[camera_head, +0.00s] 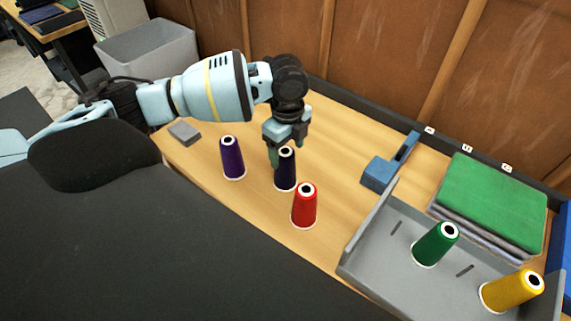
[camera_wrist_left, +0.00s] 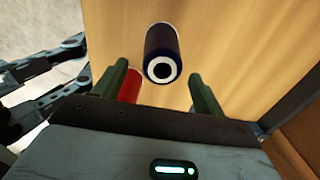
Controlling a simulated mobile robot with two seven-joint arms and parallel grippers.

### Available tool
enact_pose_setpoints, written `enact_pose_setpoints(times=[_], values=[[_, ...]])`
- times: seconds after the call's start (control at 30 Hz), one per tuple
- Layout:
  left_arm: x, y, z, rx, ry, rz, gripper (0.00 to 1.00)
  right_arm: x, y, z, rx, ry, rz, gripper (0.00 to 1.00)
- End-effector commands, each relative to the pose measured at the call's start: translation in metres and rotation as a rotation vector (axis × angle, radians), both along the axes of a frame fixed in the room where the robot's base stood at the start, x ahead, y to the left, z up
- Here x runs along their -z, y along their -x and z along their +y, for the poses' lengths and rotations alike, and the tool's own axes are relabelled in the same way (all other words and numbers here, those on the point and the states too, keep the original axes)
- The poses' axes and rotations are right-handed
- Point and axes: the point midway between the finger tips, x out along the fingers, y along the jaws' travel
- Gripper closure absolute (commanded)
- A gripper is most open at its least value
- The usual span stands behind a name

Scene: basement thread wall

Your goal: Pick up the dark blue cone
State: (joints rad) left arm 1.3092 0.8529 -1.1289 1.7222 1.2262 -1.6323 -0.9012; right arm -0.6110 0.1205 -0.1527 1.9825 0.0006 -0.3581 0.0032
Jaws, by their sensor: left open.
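The dark blue cone (camera_head: 286,170) stands upright on the wooden table, between the purple cone and the red cone. My left gripper (camera_head: 287,152) is at the dark blue cone, pointing down, and partly overlaps its far side in the head view. In the left wrist view the dark blue cone (camera_wrist_left: 162,55) shows its white-ringed top, lying in the picture between and just beyond the two green fingers of the open left gripper (camera_wrist_left: 160,82). I cannot tell whether a finger touches it. My right gripper is not in view.
A purple cone (camera_head: 232,158) stands left and a red cone (camera_head: 304,206) stands nearer right. A grey tray (camera_head: 375,245) holds a green cone (camera_head: 436,244) and a yellow cone (camera_head: 511,290). A blue tool (camera_head: 388,166), a green stack (camera_head: 492,196) and a grey block (camera_head: 184,132) also lie on the table (camera_head: 335,150).

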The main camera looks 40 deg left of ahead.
Motion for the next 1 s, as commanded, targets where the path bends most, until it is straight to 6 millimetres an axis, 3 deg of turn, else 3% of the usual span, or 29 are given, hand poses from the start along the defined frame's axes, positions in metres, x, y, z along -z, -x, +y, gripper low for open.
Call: enact_pose_setpoints(times=[0.33,0.67,1.0], values=[[0.044,-0.001,0.008,-0.001,-0.001,0.002,0.29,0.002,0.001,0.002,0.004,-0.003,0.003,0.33],[0.049,-0.001,0.008,0.000,-0.001,0.001,0.29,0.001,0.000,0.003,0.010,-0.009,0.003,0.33],[0.049,-0.002,0.007,0.000,0.000,0.000,0.74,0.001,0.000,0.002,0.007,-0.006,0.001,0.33]])
